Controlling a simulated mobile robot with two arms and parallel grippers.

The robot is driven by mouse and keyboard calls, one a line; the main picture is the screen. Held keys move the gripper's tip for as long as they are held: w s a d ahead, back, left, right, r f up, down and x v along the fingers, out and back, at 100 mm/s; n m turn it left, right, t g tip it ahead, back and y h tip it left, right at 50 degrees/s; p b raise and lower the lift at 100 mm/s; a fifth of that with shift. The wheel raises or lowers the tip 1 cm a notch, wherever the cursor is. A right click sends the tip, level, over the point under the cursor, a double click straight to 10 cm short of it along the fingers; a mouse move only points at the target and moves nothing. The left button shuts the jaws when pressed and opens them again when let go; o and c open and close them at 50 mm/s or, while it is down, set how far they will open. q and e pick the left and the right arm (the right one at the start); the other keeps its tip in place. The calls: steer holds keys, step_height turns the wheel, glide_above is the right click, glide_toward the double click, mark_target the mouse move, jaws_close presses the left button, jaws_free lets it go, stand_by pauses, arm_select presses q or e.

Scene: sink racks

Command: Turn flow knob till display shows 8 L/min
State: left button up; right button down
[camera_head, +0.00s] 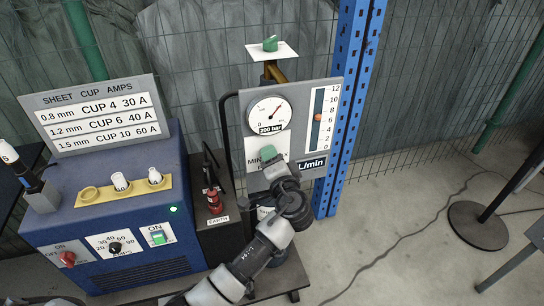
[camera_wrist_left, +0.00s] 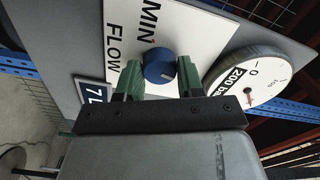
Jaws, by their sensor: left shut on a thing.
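The flow knob (camera_wrist_left: 158,68) is blue with a pale pointer line, on a white card lettered MIN and FLOW. My left gripper (camera_wrist_left: 160,80) has its two green fingers on either side of the knob and is shut on it. In the head view the left gripper (camera_head: 268,155) covers the knob. The dark display (camera_wrist_left: 95,93) shows "7 L" in the wrist view, its rest hidden by the gripper. In the head view the display (camera_head: 312,164) shows only "L/min". My right gripper is not in view.
Above the knob is a round 200 bar gauge (camera_head: 268,114). At its right a scale tube (camera_head: 318,125) has an orange ball near the 6. A blue welding machine (camera_head: 110,210) stands at left; a blue post (camera_head: 350,100) rises just right of the panel.

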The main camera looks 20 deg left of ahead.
arm_select(q)
steer(key=shift+m, duration=0.4)
steer(key=o, duration=0.9)
steer(key=shift+d, duration=0.1)
steer(key=b+v, duration=0.2)
steer(key=v, duration=0.8)
steer(key=shift+s+d, duration=0.25)
steer(key=shift+s, duration=0.05)
steer(key=shift+f, duration=0.1)
